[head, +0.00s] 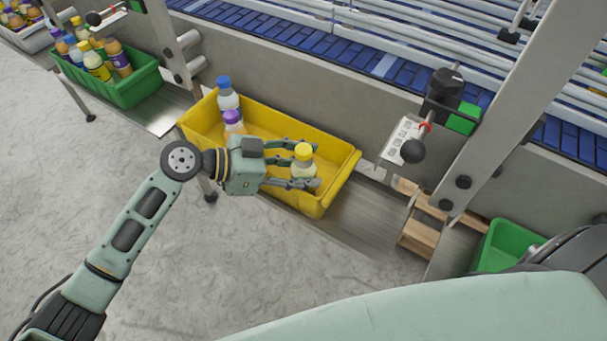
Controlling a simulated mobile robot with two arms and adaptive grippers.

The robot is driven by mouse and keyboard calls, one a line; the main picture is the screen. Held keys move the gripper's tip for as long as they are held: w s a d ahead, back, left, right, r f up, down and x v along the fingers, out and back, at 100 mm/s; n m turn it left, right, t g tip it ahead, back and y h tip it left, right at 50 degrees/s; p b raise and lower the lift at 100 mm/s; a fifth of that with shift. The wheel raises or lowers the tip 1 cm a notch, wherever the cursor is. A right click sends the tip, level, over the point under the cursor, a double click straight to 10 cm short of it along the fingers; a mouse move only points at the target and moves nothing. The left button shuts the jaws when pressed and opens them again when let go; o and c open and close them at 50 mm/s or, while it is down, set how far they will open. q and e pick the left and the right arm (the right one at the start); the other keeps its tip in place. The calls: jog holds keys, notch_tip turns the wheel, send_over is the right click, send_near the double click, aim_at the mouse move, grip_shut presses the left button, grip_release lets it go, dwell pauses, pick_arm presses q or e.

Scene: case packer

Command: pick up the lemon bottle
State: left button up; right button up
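The lemon bottle (302,169), pale with a yellow cap, stands upright at the right part of the yellow crate (338,180). My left gripper (316,166) reaches into the crate from the left, with one finger on the far side of the bottle and one on the near side. The fingers look spread apart, and I cannot see clear contact with the bottle. The near finger hides the bottle's lower part. My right gripper is not in view.
A green crate (138,90) with several bottles is at the upper left. A slanted metal post (510,100) and a black knob (412,151) stand to the right.

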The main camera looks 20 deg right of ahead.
pick_arm(q)
jog(key=c, duration=0.9)
jog(key=shift+r, duration=0.1)
